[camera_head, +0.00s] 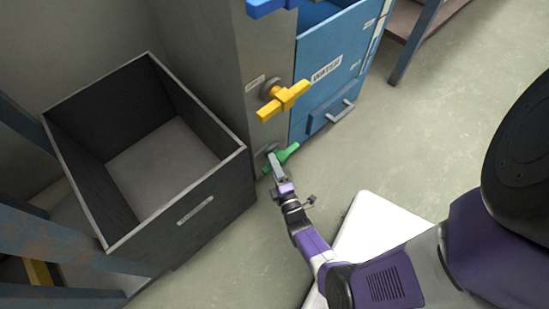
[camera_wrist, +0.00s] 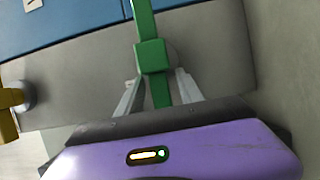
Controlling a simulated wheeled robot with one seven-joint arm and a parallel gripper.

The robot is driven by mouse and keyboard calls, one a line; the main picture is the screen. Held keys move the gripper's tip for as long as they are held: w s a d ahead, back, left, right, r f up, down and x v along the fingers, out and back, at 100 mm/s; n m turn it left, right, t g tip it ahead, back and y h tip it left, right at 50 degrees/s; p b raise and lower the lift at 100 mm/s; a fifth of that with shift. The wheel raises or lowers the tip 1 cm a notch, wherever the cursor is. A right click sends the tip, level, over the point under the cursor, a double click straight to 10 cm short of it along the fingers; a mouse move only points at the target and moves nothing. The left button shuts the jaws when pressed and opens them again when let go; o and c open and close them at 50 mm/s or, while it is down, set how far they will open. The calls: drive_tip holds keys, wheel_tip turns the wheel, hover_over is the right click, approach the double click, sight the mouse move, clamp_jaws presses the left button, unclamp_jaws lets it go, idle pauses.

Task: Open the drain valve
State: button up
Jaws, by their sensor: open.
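A green valve handle (camera_head: 285,156) sits low on the grey panel, below a yellow one. I cannot read a label naming it as the drain valve. In the wrist view the green handle (camera_wrist: 152,56) is a bar with a square hub, running from the top edge down between the fingers. My gripper (camera_head: 274,164) is at the green handle in the head view. In the wrist view my gripper (camera_wrist: 158,84) is open, with one finger on each side of the handle's lower part. I cannot tell whether either finger touches it.
A yellow valve handle (camera_head: 285,101) is above the green one, and a blue handle (camera_head: 266,6) is higher up. A dark open bin (camera_head: 205,189) stands left of the valves. A blue cabinet marked WATER (camera_head: 330,85) is to the right.

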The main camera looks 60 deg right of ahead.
drive_tip(key=shift+c, duration=0.4)
drive_tip(key=shift+d, duration=0.1)
clamp_jaws()
idle(1.0)
